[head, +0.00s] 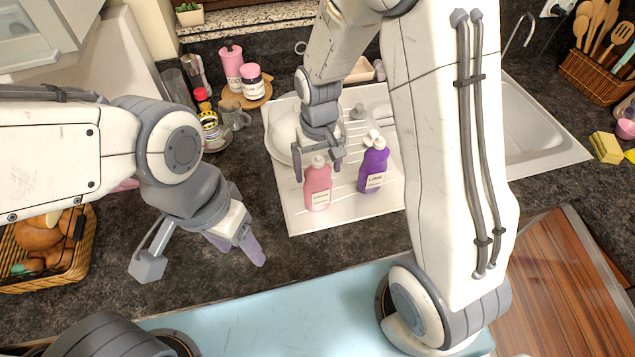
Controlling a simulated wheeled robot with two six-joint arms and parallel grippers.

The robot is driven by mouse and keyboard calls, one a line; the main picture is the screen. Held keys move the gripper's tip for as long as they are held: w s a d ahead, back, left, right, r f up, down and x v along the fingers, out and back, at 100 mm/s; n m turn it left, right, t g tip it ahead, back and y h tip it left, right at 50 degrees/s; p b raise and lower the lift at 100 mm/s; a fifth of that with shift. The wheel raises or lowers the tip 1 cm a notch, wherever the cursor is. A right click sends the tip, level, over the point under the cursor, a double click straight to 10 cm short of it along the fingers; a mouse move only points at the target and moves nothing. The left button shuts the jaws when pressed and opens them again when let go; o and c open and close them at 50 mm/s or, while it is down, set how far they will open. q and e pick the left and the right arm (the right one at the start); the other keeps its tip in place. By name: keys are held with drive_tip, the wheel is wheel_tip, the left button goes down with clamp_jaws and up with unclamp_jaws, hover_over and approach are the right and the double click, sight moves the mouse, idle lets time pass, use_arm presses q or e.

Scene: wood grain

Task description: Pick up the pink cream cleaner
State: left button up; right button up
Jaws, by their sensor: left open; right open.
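The pink cream cleaner (317,190) is a pink bottle with a pale cap and a white label. It stands upright on the white drainboard (300,222) of the sink, near its front edge. My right gripper (318,162) is open, with its fingertips around or just behind the bottle's cap; I cannot tell whether they touch it. My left gripper (200,258) is open and empty over the dark counter, left of the drainboard and apart from the bottle.
A purple bottle (373,170) stands just right of the pink one. White plates (283,135) lie behind. Pink containers (231,68) and jars stand at the back left, and a bread basket (75,275) at far left. The counter (300,265) in front is clear.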

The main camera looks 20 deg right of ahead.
drive_tip(key=shift+f, duration=1.3)
clamp_jaws()
drive_tip(key=shift+r, duration=0.1)
drive_tip(key=shift+r, duration=0.1)
